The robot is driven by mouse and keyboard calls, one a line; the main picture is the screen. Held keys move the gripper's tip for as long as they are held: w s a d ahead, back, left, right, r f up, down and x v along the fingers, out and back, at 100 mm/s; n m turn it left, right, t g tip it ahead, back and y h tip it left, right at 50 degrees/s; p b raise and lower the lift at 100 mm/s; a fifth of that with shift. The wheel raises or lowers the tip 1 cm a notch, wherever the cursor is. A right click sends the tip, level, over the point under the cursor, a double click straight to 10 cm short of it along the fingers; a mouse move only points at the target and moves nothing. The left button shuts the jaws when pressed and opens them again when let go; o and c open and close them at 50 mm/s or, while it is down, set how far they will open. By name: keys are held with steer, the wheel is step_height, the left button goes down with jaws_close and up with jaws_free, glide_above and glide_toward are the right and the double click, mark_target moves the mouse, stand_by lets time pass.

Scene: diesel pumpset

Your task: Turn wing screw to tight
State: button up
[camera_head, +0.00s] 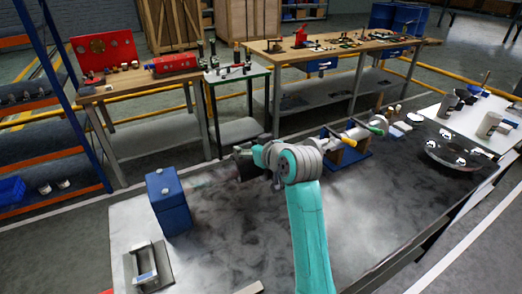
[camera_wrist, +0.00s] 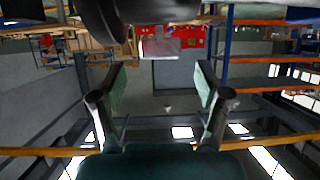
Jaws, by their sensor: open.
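My gripper (camera_head: 246,161) is over the middle of the dark bench in the head view, partly hidden by my own wrist. In the wrist view its two fingers (camera_wrist: 161,72) stand wide apart with nothing held between them. A small pale flat tab (camera_wrist: 160,48) sits just beyond the gap between the fingertips, under a large dark rounded part (camera_wrist: 150,12). The tab may be the wing screw, but I cannot be sure. In the head view I cannot make out the wing screw; my arm covers that area.
On the dark bench (camera_head: 225,250) a blue can (camera_head: 168,203) and a grey metal bracket (camera_head: 148,268) stand at left. A blue stand with a cylinder (camera_head: 347,150) is right of my wrist, and a round tray (camera_head: 462,148) lies farther right. The bench's front middle is mostly clear.

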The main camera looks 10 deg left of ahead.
steer(key=v, duration=0.7)
steer(key=shift+s+r, duration=0.1)
